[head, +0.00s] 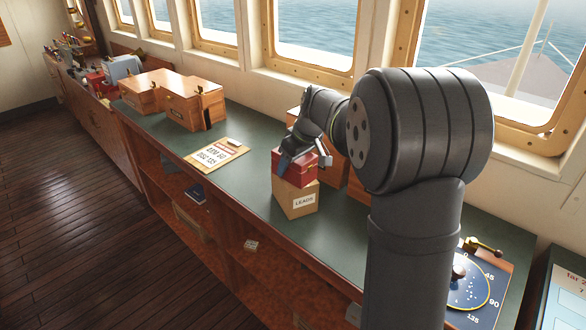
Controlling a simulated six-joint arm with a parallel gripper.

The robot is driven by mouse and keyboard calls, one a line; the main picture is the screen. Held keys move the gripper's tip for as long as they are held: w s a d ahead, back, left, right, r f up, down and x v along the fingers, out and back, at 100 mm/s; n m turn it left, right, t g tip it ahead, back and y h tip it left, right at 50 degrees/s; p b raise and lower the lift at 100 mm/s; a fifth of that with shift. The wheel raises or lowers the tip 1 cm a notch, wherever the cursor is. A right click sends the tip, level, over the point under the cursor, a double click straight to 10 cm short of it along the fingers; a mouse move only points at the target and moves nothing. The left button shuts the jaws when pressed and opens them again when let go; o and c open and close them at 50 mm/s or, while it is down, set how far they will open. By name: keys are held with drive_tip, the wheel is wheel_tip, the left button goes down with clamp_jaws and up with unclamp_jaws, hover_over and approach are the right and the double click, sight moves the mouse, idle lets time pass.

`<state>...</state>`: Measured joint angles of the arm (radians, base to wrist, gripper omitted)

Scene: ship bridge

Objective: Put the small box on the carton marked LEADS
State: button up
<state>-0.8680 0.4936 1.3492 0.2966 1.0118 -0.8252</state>
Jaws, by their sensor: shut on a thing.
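The carton marked LEADS (297,203) stands upright on the green counter, its white label facing the camera. The small box (288,172) is red and sits directly above the carton's top, touching it or nearly so; I cannot tell which. My gripper (298,162) reaches in from the right and is shut on the small box. The dark fingers cover part of the box's top and near side. My arm hides the counter behind and to the right of the carton.
A clipboard (216,153) lies on the green counter (251,178) left of the carton. Wooden boxes (190,103) stand farther back, and another wooden box is partly hidden behind my gripper. A round dial (466,287) is at the lower right. Counter between carton and clipboard is clear.

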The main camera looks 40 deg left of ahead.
drive_tip(key=shift+f, duration=1)
drive_tip(key=shift+f, duration=0.2)
drive_tip(key=o, duration=1.1)
drive_tip(key=shift+o, duration=0.2)
drive_tip(key=v, duration=1.2)
drive_tip(key=shift+r, duration=0.25)
